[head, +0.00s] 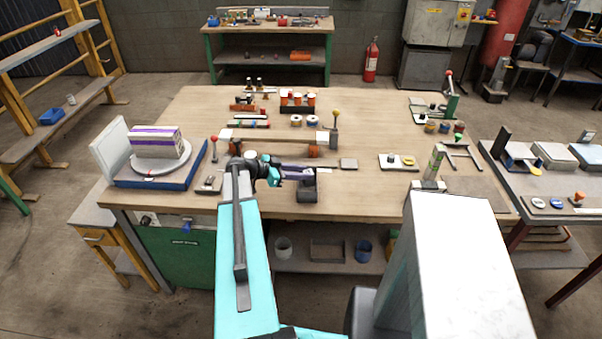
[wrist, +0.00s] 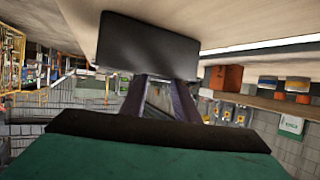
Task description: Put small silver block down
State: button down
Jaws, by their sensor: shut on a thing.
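In the wrist view the block (wrist: 146,45) shows as a dark slab at the tips of the fingers (wrist: 165,90), close against the pale tabletop. I cannot tell whether it touches the table. The fingers hide part of it.
Behind my gripper is a long bar on orange supports (head: 275,136). Small tools lie on the right. The table (head: 365,190) has bare room right of the block.

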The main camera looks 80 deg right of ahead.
jog(key=shift+f, duration=0.15)
jog(key=c, duration=1.6)
grip_release()
jog(key=shift+c, duration=0.2)
jog(key=shift+r, duration=0.2)
jog(key=b+v, duration=0.4)
jog(key=v, duration=0.8)
